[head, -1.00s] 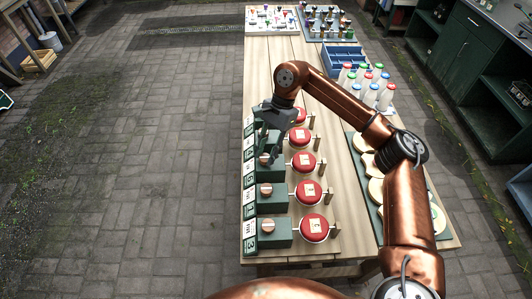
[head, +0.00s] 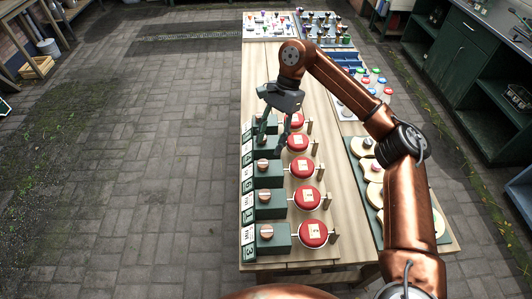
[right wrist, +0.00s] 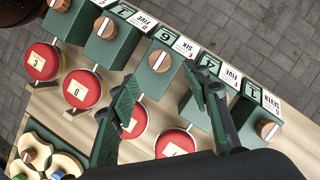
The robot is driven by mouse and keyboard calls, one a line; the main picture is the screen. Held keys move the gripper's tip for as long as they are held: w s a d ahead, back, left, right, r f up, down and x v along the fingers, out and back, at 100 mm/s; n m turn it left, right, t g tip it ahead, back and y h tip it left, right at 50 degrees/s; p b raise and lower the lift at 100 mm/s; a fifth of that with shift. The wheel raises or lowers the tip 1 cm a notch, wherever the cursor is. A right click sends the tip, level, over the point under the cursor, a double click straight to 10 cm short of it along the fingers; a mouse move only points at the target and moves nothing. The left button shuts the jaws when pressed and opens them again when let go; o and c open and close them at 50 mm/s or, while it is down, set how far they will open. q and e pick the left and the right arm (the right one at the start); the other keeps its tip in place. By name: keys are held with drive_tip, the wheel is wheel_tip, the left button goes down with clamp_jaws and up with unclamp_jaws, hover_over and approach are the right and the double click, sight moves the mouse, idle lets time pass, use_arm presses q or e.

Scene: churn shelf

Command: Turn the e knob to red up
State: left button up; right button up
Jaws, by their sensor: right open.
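A row of green boxes stands along the bench, each with a copper knob with a white line and a red disc beside it. My right gripper (head: 272,147) is open and empty over the far part of this row, pointing down. In the right wrist view, a knob (right wrist: 159,61) shows between the fingertips (right wrist: 162,75), its white line slanted. I cannot tell how far above it the tips are. The right finger covers part of the neighbouring box. My left gripper is not in view.
Nearer knobs (head: 266,232) and (head: 264,196) stand close together in the same row. Red discs (head: 313,233) lie to their right. A green board with pale round pieces (head: 374,194), capped bottles and a blue tray (head: 346,58) are further right and back. Paved floor is clear at left.

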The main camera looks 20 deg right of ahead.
drive_tip(key=v, duration=0.5)
idle(0.3)
